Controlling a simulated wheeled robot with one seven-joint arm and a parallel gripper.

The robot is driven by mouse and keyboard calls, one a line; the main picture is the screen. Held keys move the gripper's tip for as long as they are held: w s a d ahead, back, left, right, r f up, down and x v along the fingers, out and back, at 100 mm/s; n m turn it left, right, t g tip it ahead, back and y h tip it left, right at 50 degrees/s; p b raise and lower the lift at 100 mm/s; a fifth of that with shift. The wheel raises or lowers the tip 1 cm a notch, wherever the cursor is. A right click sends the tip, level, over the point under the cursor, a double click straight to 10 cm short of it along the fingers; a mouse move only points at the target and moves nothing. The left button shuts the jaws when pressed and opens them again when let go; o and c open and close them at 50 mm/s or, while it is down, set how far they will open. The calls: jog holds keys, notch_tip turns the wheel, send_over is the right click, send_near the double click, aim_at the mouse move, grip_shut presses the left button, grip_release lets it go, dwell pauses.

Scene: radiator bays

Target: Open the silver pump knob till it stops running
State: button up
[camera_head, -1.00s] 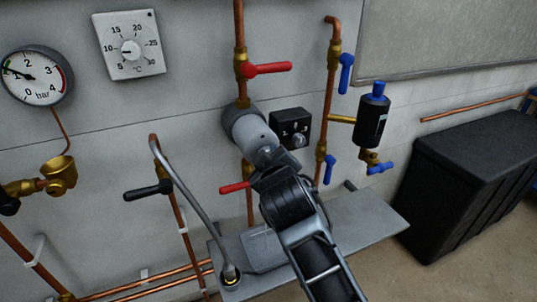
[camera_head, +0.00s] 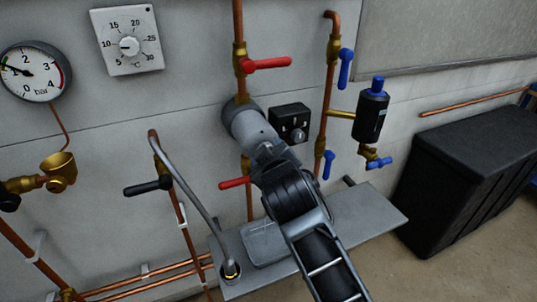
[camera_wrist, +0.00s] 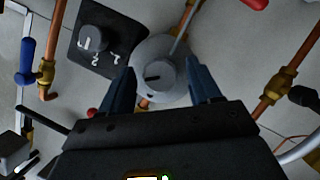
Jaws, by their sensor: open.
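The grey-silver pump (camera_head: 243,119) is a cylinder on the copper pipe at the wall. In the wrist view its round silver knob (camera_wrist: 160,76) has a dark slot and faces me. My gripper (camera_wrist: 161,80) is open, with one dark finger on each side of this knob; I cannot tell if they touch it. In the head view my arm hides the fingers. Beside the pump is a black plate (camera_head: 284,114) with a small grey knob (camera_head: 298,135); in the wrist view this second knob (camera_wrist: 92,39) sits among white marks, to the left of the fingers.
A red lever (camera_head: 266,64) is above the pump and another (camera_head: 235,183) below. Blue levers (camera_head: 345,68) and a black canister (camera_head: 371,116) are to the right. A grey shelf (camera_head: 365,218) is below; a black bin (camera_head: 470,180) stands right.

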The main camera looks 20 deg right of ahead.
jog(key=v, duration=0.7)
jog(key=shift+s+b, duration=0.35)
jog(key=shift+b, duration=0.05)
jog(key=shift+a, duration=0.1)
jog(key=s+f+y, duration=0.2)
jog(key=s+f, duration=0.4)
jog(key=s, duration=0.5)
jog(key=s+f+y, duration=0.1)
jog(key=s+f, duration=0.4)
jog(key=s, duration=0.6)
jog(key=s+d+r+m, duration=0.1)
jog(key=s+r+m, duration=0.1)
jog(key=s, duration=0.8)
jog(key=s+d+r+m, duration=0.1)
jog(key=s+r+m, duration=0.1)
jog(key=s, duration=0.8)
jog(key=shift+r+m+t, duration=0.4)
jog(key=shift+r, duration=0.3)
